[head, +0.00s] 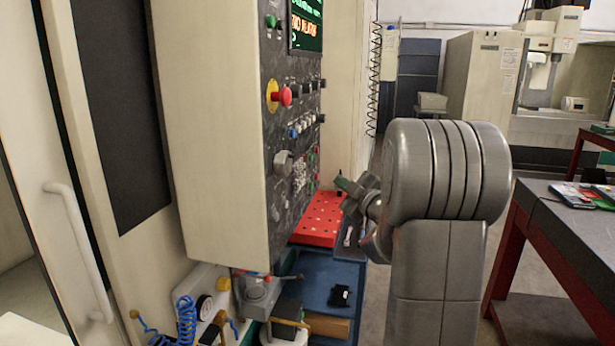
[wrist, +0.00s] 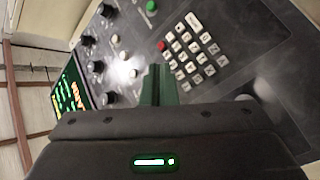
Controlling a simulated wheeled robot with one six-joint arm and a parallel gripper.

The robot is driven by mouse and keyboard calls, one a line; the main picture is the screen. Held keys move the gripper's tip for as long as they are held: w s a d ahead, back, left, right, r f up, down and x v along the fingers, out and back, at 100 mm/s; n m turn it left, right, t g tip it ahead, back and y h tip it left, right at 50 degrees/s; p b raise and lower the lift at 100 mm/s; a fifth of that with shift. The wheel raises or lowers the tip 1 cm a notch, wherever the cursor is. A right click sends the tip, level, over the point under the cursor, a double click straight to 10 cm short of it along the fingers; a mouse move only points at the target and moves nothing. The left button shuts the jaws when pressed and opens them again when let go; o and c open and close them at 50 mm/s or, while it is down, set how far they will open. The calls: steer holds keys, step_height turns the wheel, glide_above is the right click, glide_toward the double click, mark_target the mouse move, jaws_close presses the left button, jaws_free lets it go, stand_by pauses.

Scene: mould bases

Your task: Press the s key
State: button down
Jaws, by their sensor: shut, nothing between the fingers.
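The control panel (head: 290,120) is a dark grey upright face on a cream machine cabinet. It carries a keypad (wrist: 195,52) of small white keys in the wrist view, tilted in the picture. The key letters are too small and blurred to read, so I cannot tell which is the s key. In the head view the keypad (head: 299,176) is low on the panel. My gripper (wrist: 159,72) has dark green fingers, shut and empty, and they show just left of the keypad. In the head view my gripper (head: 340,180) is right of the panel, apart from it.
A red emergency button (head: 285,96), knobs and a screen (head: 306,25) sit higher on the panel. A red perforated tray (head: 318,218) and a blue surface (head: 325,280) lie below. A dark worktable (head: 570,215) stands at the right. Open floor lies between.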

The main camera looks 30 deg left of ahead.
mark_target(294, 177)
steer(key=shift+s, duration=0.1)
steer(key=s+a+b, duration=0.1)
steer(key=s+a, duration=0.1)
steer(key=a, duration=0.6)
steer(key=shift+a+b, duration=0.25)
steer(key=shift+b, duration=0.1)
stand_by(2.0)
steer(key=shift+s+a+b, duration=0.1)
steer(key=shift+a+b, duration=0.3)
steer(key=shift+s+a+b, duration=0.1)
steer(key=shift+a+b, duration=0.2)
steer(key=shift+a, duration=0.05)
stand_by(0.5)
steer(key=shift+d, duration=0.75)
